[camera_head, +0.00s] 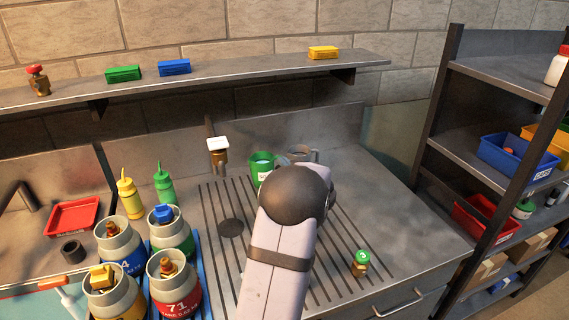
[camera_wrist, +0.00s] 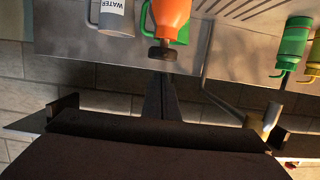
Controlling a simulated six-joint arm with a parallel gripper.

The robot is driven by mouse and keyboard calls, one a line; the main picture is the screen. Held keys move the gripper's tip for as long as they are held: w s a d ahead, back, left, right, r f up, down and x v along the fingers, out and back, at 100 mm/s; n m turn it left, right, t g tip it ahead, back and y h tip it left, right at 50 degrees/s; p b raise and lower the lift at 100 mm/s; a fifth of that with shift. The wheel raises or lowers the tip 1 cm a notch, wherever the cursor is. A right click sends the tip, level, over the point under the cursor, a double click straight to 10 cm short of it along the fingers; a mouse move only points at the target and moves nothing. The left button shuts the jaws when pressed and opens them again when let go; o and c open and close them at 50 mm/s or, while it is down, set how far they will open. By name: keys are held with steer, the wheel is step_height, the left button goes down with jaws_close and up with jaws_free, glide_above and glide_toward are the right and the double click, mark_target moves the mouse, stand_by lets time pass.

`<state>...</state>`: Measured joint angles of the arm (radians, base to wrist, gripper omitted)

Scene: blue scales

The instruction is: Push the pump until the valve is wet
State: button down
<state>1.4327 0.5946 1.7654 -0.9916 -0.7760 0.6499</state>
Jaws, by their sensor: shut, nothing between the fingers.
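An orange bottle (camera_wrist: 172,14) with a black cap (camera_wrist: 161,53), seemingly the pump, shows upside down in the wrist view. In the head view it is hidden behind my arm. My gripper (camera_wrist: 161,82) is shut and empty, its fingers pointing at the black cap with the tips close to it. I cannot tell if they touch. A brass valve with a white top (camera_head: 218,147) is at the back of the counter, left of my arm. A valve with a green top (camera_head: 360,262) stands on the counter at the right. I cannot tell whether either is wet.
A green cup (camera_head: 261,166) and a grey cup (camera_head: 300,153) marked WATER stand behind my arm. Canisters (camera_head: 172,281) holding valves, a yellow bottle (camera_head: 129,197) and a green bottle (camera_head: 164,187) stand at left. The right part of the counter (camera_head: 400,220) is mostly clear.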

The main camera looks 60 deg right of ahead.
steer(key=r+b+v, duration=0.1)
steer(key=b+v, duration=0.1)
steer(key=v, duration=0.8)
steer(key=shift+b, duration=0.4)
